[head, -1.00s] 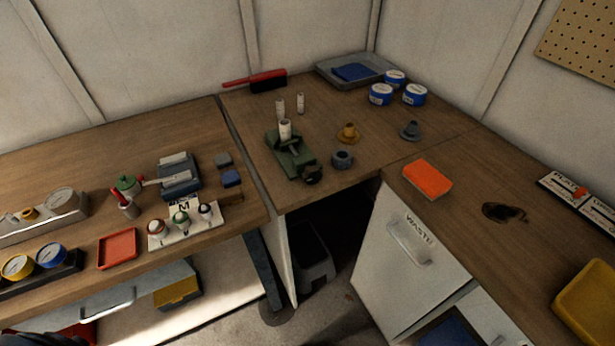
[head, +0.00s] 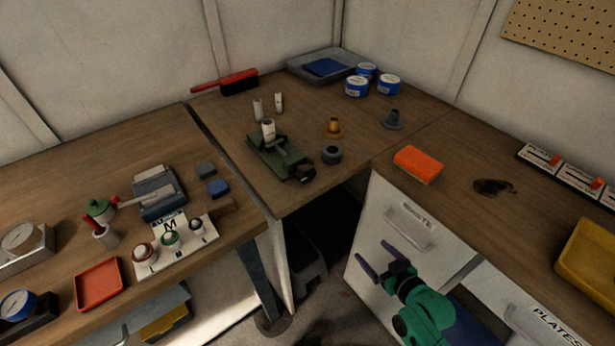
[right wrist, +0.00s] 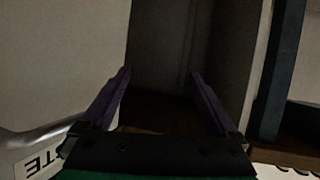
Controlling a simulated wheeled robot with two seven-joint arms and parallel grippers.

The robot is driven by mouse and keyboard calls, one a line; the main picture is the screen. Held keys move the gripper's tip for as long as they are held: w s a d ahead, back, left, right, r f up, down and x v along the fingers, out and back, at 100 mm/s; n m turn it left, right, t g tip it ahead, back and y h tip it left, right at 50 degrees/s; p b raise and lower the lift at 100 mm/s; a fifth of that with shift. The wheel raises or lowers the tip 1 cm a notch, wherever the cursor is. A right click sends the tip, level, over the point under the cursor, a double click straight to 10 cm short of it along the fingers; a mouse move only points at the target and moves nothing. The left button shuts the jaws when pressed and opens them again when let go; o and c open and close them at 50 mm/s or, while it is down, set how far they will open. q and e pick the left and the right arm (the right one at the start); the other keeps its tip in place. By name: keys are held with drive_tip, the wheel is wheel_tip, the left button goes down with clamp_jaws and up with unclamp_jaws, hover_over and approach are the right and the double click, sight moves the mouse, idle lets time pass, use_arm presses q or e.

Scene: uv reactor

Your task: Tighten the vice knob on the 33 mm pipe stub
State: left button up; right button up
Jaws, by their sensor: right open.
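The green vice (head: 277,156) sits on the corner bench, near its front edge. A white pipe stub (head: 268,131) stands upright in it. The dark vice knob (head: 306,173) is at the vice's front right end. Two more white stubs (head: 258,108) and (head: 279,102) stand upright behind it. My right gripper (head: 373,258) is open and empty, below bench height in front of the white waste drawer. Its two spread fingers also show in the right wrist view (right wrist: 160,95), with nothing between them. My left gripper is not in view.
A dark grey ring (head: 332,154) lies right of the vice, with a brass fitting (head: 333,126) and a grey fitting (head: 393,119) behind. An orange block (head: 418,164) lies on the right bench. The waste drawer handle (head: 408,227) juts out near my right gripper.

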drive_tip(key=w+a+r+n+t+y, duration=0.1)
drive_tip(key=a+r+t+y, duration=0.3)
drive_tip(key=r, duration=0.6)
drive_tip(key=n+g+y, duration=0.1)
drive_tip(key=n+y, duration=0.1)
approach(310, 176)
drive_tip(key=p+x, duration=0.2)
drive_tip(key=x, duration=0.8)
drive_tip(key=shift+w+a+r, duration=0.1)
drive_tip(key=shift+w+a, duration=0.15)
drive_tip(key=shift+a, duration=0.05)
drive_tip(key=c, duration=1.4)
drive_tip(key=shift+o, duration=0.2)
drive_tip(key=shift+m, duration=0.5)
drive_tip(key=m+p, duration=0.1)
drive_tip(key=m, duration=0.3)
drive_tip(key=shift+r, duration=0.1)
drive_tip(key=m, duration=0.4)
drive_tip(key=shift+d+m+p, duration=0.1)
drive_tip(key=shift+m+p, duration=0.2)
drive_tip(key=shift+p, duration=0.1)
drive_tip(key=shift+f+m, duration=0.2)
drive_tip(key=shift+m, duration=0.5)
